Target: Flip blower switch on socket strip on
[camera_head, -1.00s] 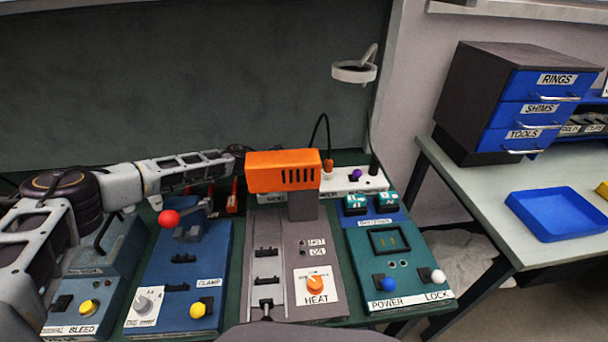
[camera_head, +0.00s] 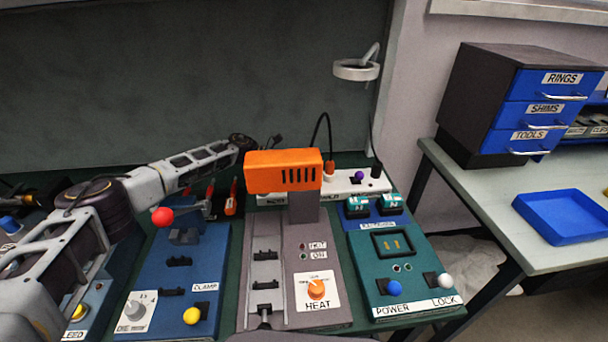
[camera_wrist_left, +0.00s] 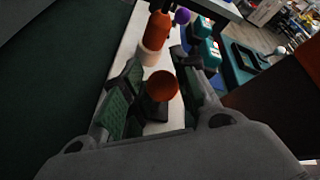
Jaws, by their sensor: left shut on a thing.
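The white socket strip (camera_head: 343,187) lies at the back of the bench, partly hidden behind the orange blower (camera_head: 283,171). It carries a purple knob (camera_head: 359,175) and an orange plug (camera_head: 329,166) with a black cable. In the left wrist view the strip runs between my fingers, with an orange round knob (camera_wrist_left: 163,85) on a dark switch base, the orange plug (camera_wrist_left: 157,32) and the purple knob (camera_wrist_left: 182,16) beyond. My left gripper (camera_wrist_left: 158,74) is shut on the orange knob. In the head view its fingers are mostly hidden behind the blower. My right gripper is not in view.
The clamp panel (camera_head: 215,255) with a red ball lever (camera_head: 162,217), the heat panel (camera_head: 322,252) and the power/lock panel (camera_head: 424,258) stand in front of the strip. Teal switches (camera_head: 388,202) sit near its right end. A side table with a blue tray (camera_head: 565,216) is at the right.

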